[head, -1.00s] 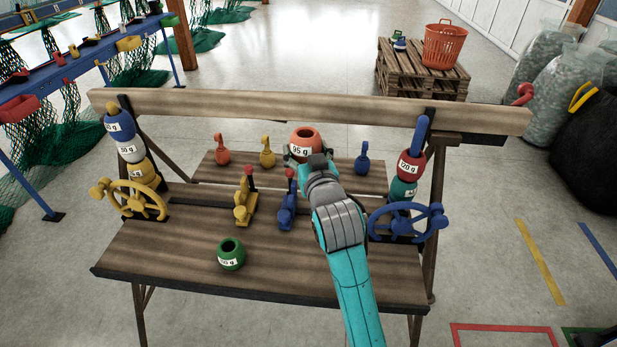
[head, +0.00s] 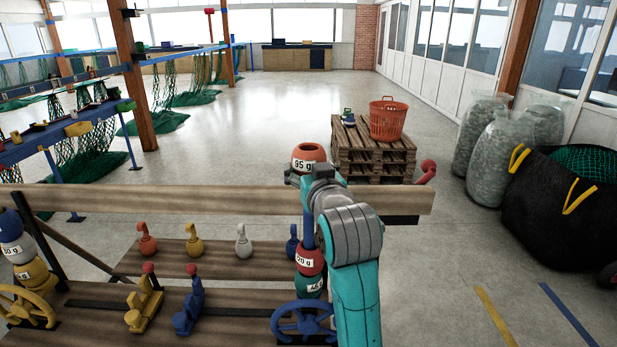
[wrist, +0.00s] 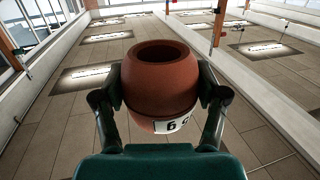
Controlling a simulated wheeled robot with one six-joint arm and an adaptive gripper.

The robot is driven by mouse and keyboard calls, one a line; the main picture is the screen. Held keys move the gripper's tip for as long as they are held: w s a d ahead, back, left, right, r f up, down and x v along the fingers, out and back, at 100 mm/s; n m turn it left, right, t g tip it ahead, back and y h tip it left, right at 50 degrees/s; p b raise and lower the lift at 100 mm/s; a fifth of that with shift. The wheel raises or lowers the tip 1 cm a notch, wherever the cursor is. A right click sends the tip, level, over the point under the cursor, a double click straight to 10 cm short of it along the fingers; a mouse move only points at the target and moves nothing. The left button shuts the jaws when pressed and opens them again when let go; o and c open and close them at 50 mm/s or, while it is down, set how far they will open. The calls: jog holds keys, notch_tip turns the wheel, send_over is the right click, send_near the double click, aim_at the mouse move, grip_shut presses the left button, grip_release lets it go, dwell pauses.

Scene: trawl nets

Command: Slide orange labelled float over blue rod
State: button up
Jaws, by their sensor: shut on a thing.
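The orange float (head: 308,156), with a white label reading 95 g, is held up above the top beam. It also shows in the wrist view (wrist: 162,82), upright with its hole facing up. My gripper (head: 312,172) is shut on it, with a finger on each side in the wrist view (wrist: 160,100). The blue rod (head: 309,232) stands at the right end of the bench, below the float and apart from it. A red float (head: 308,259) and a teal float (head: 309,285) are threaded low on this rod. My arm partly covers the rod's right side.
The wooden beam (head: 150,199) crosses behind the rod. Blue handwheel (head: 302,320), blue lever (head: 188,308) and yellow lever (head: 143,302) are on the bench. Small orange, yellow, white and blue weights stand on the back shelf. Another stack of floats (head: 15,245) is at far left.

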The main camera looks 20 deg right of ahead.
aim_at(310, 217)
jog(key=shift+f, duration=5.3)
jog(key=shift+f, duration=0.15)
jog(key=o, duration=1.2)
jog(key=shift+o, duration=0.2)
jog(key=shift+s, duration=0.1)
jog(key=s+a, duration=0.1)
jog(key=s, duration=1)
jog(key=shift+s+r, duration=0.3)
jog(key=shift+s, duration=0.1)
